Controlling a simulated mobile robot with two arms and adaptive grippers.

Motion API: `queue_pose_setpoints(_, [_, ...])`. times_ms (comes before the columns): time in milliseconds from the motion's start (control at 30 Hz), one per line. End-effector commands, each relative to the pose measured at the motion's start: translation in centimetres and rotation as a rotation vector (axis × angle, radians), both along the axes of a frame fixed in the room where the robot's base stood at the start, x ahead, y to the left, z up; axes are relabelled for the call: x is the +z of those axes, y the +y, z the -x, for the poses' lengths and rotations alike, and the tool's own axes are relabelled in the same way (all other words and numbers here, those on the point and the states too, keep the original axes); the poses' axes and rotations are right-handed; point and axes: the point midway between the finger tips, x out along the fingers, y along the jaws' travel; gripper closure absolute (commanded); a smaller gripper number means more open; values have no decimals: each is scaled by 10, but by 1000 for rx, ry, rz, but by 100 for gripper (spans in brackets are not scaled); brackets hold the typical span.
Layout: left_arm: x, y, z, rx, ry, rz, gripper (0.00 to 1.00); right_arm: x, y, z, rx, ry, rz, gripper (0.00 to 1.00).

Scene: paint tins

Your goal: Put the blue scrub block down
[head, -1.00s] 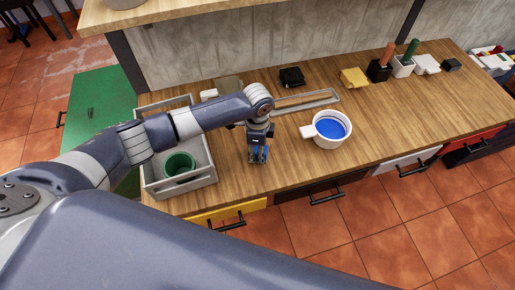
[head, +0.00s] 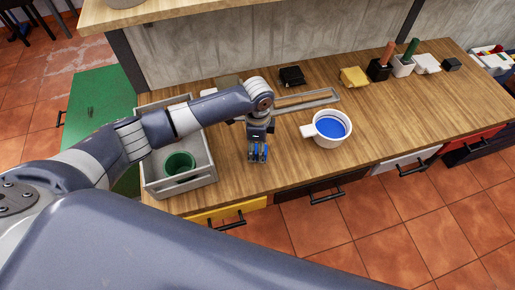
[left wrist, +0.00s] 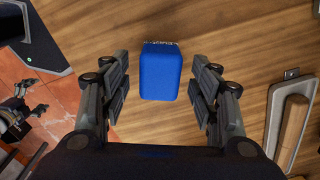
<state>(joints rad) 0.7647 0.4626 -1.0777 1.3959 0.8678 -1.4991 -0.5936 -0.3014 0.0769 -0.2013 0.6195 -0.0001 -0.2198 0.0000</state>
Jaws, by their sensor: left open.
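The blue scrub block (left wrist: 160,70) stands on the wooden worktop, between the spread fingers of my left gripper (left wrist: 161,85) in the left wrist view. A gap shows on each side of it, so the open fingers do not touch it. In the head view my left gripper (head: 258,153) points down at the worktop between the grey crate and the white paint pot, and the block is mostly hidden by the fingers. At the left edge of the wrist view, what looks like my right gripper (left wrist: 20,112) is small, over the tiled floor.
The grey crate (head: 207,170) holding a green cup (head: 179,163) stands left of the gripper. A white pot of blue paint (head: 329,129) is to the right. A grey tray (head: 305,99) lies behind. The worktop's front edge is close; its right part has free room.

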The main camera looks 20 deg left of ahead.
Motion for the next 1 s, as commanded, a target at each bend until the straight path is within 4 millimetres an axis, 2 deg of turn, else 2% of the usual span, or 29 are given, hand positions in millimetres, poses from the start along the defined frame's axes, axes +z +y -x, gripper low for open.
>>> queue_pose_setpoints(300, [68, 1, -1, -1, -5, 0, 44, -6, 0, -2, -1, -2, 0, 2])
queue_pose_setpoints(500, [95, 1, 0, 0, -2, -1, 44, -7, -1, -2, -1, -2, 0, 2])
queue_pose_setpoints(667, [102, 1, 0, 1, 0, -1, 44, -8, -2, -2, -1, -3, 2, 2])
queue_pose_setpoints(1000, [102, 1, 0, 1, 0, -1, 44, -7, -4, -2, -1, -2, 6, 2])
